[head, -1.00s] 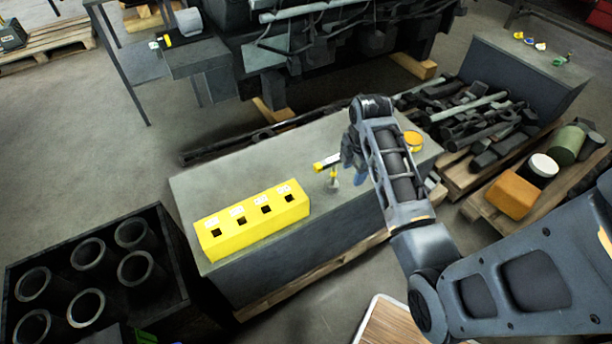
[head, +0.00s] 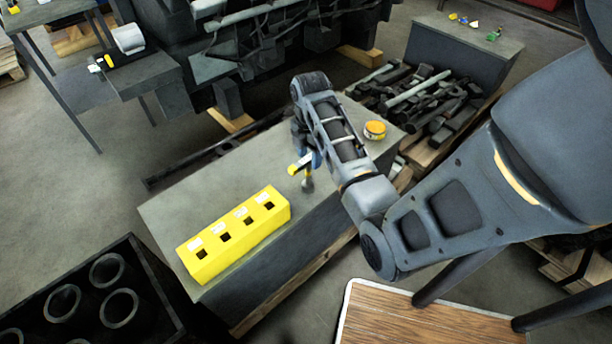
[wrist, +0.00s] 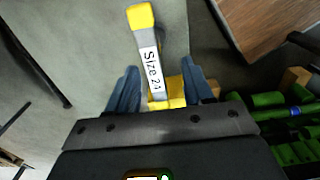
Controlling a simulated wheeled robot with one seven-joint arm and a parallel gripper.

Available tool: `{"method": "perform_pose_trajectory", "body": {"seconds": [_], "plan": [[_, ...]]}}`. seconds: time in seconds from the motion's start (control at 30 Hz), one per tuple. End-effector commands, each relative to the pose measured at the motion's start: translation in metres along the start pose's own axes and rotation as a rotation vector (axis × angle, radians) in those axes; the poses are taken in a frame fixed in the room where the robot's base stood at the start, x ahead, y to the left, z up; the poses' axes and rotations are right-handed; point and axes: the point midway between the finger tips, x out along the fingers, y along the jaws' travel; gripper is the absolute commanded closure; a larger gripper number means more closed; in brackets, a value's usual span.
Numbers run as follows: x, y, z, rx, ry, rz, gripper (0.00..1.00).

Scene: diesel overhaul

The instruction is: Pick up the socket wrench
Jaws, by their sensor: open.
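The socket wrench (head: 307,183) is at the near edge of the grey bench, with its grey shaft pointing down and a yellow-and-white handle across its top. In the wrist view the handle (wrist: 149,62) has a yellow end and a white label reading "Size 21". My gripper (wrist: 160,72) is open, with one blue finger on each side of the handle's lower part, where a yellow block shows. I cannot tell whether the fingers touch it. In the head view my wrist partly hides the gripper and wrench.
A yellow holder (head: 232,238) with several square holes lies on the grey bench (head: 185,203) to the left. A round yellow tin (head: 375,130) stands to the right of my arm. A black crate of cylinders (head: 150,290) is at lower left, and a wooden-topped surface (head: 420,325) is in front.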

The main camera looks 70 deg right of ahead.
Motion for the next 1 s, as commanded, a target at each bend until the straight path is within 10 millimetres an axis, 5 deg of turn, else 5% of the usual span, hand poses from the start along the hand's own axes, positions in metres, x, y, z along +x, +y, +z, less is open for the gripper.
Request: {"method": "perform_pose_trajectory", "body": {"seconds": [0.33, 0.67, 1.0], "plan": [[0.044, 0.007, 0.001, 0.001, 0.001, -0.002, 0.49], [0.052, 0.007, 0.0, 0.0, 0.0, 0.001, 0.49], [0.052, 0.007, 0.0, 0.0, 0.0, 0.001, 0.8]]}}
